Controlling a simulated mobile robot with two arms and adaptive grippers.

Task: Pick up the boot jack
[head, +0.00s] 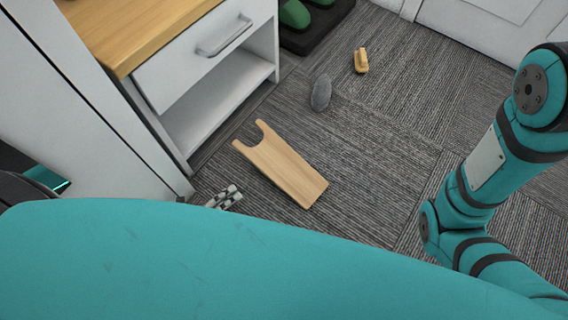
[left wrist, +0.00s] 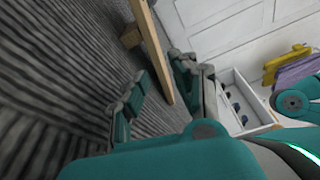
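The boot jack (head: 282,166) is a flat, light wooden board with a U-shaped notch at one end, on the grey carpet. My left gripper (head: 228,197) shows only in part beside its left edge in the head view, behind my teal arm. In the left wrist view the boot jack (left wrist: 152,45) appears edge-on, with a small block under it. The fingers of my left gripper (left wrist: 158,68) are spread apart, with the board seen between them; no contact can be made out. My right arm shows at the right of the head view, its gripper out of frame.
A white cabinet (head: 218,85) with a wooden top and a drawer stands at the upper left. A grey oval object (head: 321,93) and a small wooden brush-like object (head: 361,61) lie beyond the jack. Green footwear (head: 294,14) sits on a dark mat (head: 318,33). Carpet right of the jack is clear.

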